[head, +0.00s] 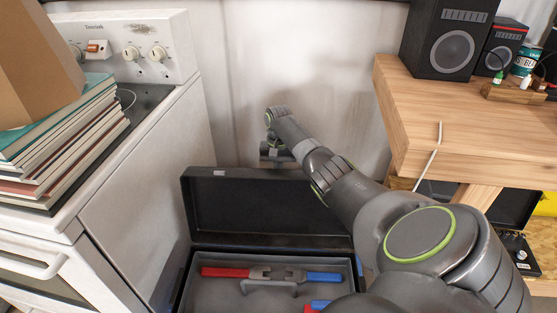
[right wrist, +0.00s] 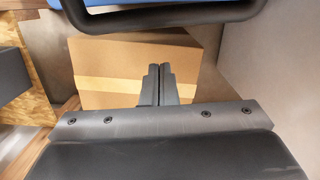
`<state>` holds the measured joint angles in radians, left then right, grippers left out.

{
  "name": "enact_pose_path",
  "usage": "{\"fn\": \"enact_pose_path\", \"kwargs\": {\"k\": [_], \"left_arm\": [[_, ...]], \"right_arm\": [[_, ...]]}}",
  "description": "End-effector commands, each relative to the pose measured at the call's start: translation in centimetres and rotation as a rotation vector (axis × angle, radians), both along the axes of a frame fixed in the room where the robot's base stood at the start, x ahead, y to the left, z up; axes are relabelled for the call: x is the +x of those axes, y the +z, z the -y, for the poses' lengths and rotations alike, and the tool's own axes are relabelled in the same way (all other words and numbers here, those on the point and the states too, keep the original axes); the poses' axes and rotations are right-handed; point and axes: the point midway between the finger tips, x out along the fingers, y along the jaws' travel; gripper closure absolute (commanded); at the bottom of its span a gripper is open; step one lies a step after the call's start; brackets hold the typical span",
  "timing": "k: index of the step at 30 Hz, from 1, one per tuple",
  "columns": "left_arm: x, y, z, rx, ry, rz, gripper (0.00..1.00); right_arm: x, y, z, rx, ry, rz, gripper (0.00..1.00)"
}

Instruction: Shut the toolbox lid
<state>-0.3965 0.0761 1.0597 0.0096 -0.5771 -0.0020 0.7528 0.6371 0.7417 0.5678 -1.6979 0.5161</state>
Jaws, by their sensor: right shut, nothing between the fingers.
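The black toolbox (head: 187,290) stands on the floor between the stove and the wooden bench. Its lid (head: 270,205) is open and stands up at the back, with its inside facing me. A grey tray with red- and blue-handled tools (head: 265,274) lies inside. My right arm reaches over the toolbox's right side, and its far end is at the lid's top edge, near the wall. The fingers there are not clearly visible in the head view. In the right wrist view my right gripper (right wrist: 159,85) is shut and empty. My left gripper is not in view.
A white stove (head: 145,150) with stacked books (head: 70,140) and a cardboard box (head: 50,60) is at left. The wooden bench (head: 440,105) with speakers is at right. A cardboard box (right wrist: 110,60) lies beyond my fingers in the wrist view.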

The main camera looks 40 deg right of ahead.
Motion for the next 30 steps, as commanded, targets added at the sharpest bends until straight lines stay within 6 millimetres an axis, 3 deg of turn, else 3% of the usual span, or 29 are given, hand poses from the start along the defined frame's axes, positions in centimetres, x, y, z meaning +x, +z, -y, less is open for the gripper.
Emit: {"fn": "enact_pose_path", "kwargs": {"k": [2,9,30], "left_arm": [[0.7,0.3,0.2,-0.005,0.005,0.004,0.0],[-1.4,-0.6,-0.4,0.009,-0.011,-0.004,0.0],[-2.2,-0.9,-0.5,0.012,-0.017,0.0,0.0]], "right_arm": [[-0.2,-1.8,-0.1,0.001,-0.001,-0.002,1.0],[-1.4,-0.3,-1.4,-0.001,0.002,0.002,1.0],[-2.7,0.4,-2.7,-0.001,0.0,0.001,1.0]]}}
